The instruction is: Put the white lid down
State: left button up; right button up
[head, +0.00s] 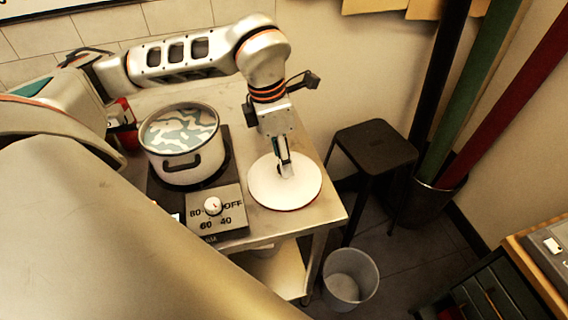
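The white lid (262,190) is a round, flat disc with a thin reddish rim, level, at the right end of the steel table (318,219). My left gripper (285,170) comes down from above with its fingers close together at the lid's middle, and looks shut on it. The fingers hide the grip point. I cannot tell whether the lid touches the table top or is held just above it. My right gripper is not in view.
A white pot (183,165) with patterned contents stands on a dark hot plate left of the lid. The plate's control panel (231,218) with a dial is in front. A black stool (375,145) and a bin (350,278) stand off the table's right side.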

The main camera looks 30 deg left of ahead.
aim_at(277, 177)
pick_arm(q)
notch_tip(277, 177, up, 8)
jog(key=s, duration=0.1)
jog(key=shift+a+r, duration=0.25)
jog(key=shift+a, duration=0.2)
dwell(0.4)
